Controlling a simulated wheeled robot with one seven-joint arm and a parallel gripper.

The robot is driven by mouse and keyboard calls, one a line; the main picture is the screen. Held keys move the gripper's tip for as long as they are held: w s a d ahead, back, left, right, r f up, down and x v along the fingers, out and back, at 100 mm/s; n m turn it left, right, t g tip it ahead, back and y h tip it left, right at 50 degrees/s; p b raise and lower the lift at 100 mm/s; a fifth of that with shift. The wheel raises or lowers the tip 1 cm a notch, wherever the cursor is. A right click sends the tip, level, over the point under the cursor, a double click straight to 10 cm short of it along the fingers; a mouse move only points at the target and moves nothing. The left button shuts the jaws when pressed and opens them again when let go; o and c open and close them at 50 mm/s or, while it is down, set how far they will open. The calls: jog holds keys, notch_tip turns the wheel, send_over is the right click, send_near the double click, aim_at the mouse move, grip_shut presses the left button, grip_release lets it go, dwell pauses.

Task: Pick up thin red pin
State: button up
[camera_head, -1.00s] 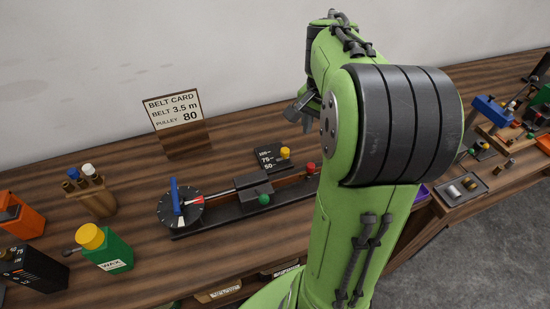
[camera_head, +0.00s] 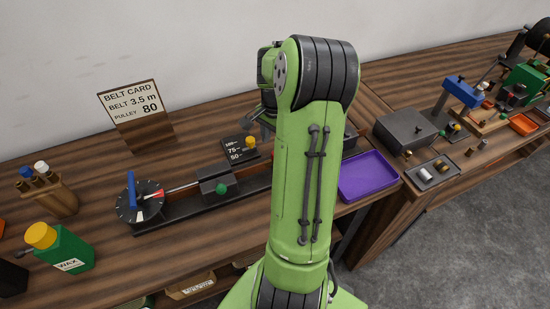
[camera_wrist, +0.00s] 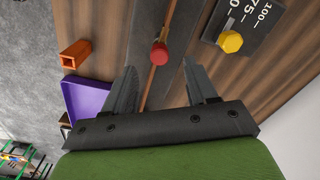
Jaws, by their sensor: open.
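My gripper (camera_wrist: 159,70) is open and empty in the wrist view, its two fingers well apart. Ahead of the gap between the fingertips is a round red knob (camera_wrist: 160,53) on a dark bar with a thin brown strip. It is the nearest red part to the gripper; whether it tops a thin pin cannot be told. In the head view my own arm hides most of the gripper and the bar's right end. No separate thin red pin can be made out.
A yellow knob (camera_wrist: 230,42) on a scale plate lies right of the gripper in the wrist view. An orange square tube (camera_wrist: 76,53) and purple tray (camera_wrist: 88,105) lie left. In the head view, a green bottle (camera_head: 67,249) and belt card (camera_head: 132,103) stand left.

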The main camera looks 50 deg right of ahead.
notch_tip(320, 180, down, 5)
jog(key=shift+d+f+b, duration=0.15)
jog(key=shift+f+b, duration=0.05)
jog(key=shift+b, duration=0.15)
jog(key=shift+r, duration=0.1)
grip_shut()
